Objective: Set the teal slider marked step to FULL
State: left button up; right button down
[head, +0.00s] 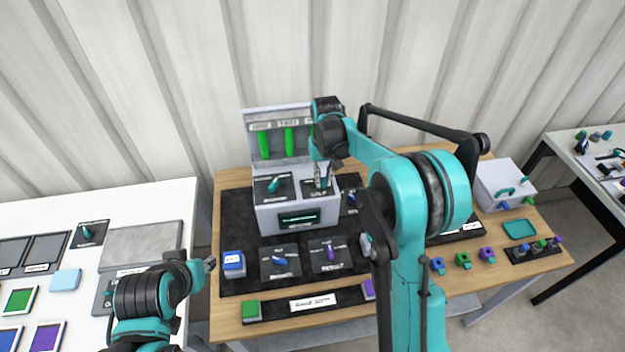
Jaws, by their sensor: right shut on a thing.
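A grey console box (265,222) stands on the black mat at the middle of the wooden table. Its sloped top carries a dark panel with a teal knob (272,185) on the left and another dark panel on the right. My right gripper (322,183) is at this right panel, shut on a small control, which appears to be the teal slider. The fingers hide most of it, and its marking and position cannot be read. My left gripper (208,266) is low at the left, over the gap between the tables, away from the console; its fingers are too small to judge.
Green bars (289,141) stand in the upright panel behind the console. A blue block (233,264), two dial panels and a green block (251,310) lie in front of it. A white box (503,184) stands at right. My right arm covers the table's right middle.

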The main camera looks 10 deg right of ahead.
jog(key=shift+d, duration=0.25)
jog(key=shift+a, duration=0.1)
jog(key=c, duration=1.7)
grip_release()
jog(key=shift+c, duration=0.2)
jog(key=shift+o, duration=1.3)
jog(key=shift+d, duration=0.2)
jog(key=shift+a, duration=0.1)
jog(key=shift+r, duration=0.2)
notch_tip(320, 180, up, 12)
jog(key=shift+f, duration=0.2)
